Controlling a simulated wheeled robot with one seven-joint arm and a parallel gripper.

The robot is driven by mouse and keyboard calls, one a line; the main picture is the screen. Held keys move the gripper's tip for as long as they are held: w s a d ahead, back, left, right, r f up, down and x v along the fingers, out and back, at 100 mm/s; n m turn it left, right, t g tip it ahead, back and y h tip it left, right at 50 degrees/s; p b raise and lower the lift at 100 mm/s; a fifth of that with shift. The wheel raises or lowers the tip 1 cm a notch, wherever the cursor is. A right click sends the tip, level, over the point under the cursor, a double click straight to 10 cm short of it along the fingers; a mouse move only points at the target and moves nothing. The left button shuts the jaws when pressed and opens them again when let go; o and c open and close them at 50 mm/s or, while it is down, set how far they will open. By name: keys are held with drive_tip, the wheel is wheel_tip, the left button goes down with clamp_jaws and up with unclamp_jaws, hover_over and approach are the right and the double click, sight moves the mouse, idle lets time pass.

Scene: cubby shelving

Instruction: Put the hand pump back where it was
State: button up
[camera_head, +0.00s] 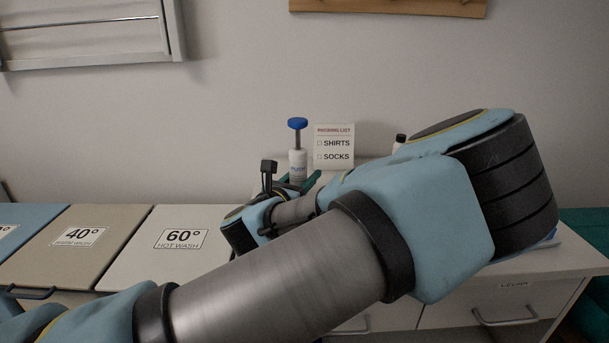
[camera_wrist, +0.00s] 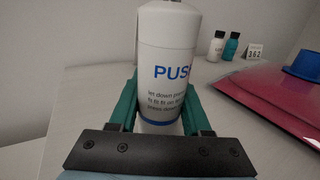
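The hand pump (camera_head: 298,160) is a white cylinder with a grey rod and a blue knob on top. It is upright at the back of the white counter, near the wall. In the wrist view its white body (camera_wrist: 168,60) shows "PUS" and small print, with a blue band near the base; its top is cut off. My gripper (camera_wrist: 163,100) has its green fingers along both sides of the lower body, with no clear gap, so it looks shut on it. In the head view my gripper (camera_head: 298,184) is partly hidden by my arm. Whether the base touches the counter is unclear.
A packing list card (camera_head: 334,147) stands just right of the pump. A white bottle (camera_wrist: 216,46), a teal bottle (camera_wrist: 231,46) and a "362" card (camera_wrist: 255,52) stand farther off. A red flat item (camera_wrist: 270,95) with a blue object (camera_wrist: 304,66) lies at right.

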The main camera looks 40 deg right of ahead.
sight(294, 181)
drive_tip(key=o, duration=0.5)
drive_tip(key=shift+c, duration=0.2)
drive_tip(key=shift+r, duration=0.25)
drive_tip(key=p+v, duration=0.1)
drive_tip(key=v, duration=0.8)
drive_tip(key=shift+a+r, duration=0.2)
drive_tip(key=shift+p, duration=0.7)
drive_tip(key=shift+s+a+p, duration=0.25)
drive_tip(key=shift+a+p, duration=0.1)
drive_tip(key=shift+p, duration=0.9)
drive_tip(key=p+v, duration=0.1)
drive_tip(key=p, duration=0.2)
drive_tip(key=shift+a+f, duration=0.15)
drive_tip(key=shift+a, duration=0.15)
drive_tip(key=shift+s+a+f, duration=0.1)
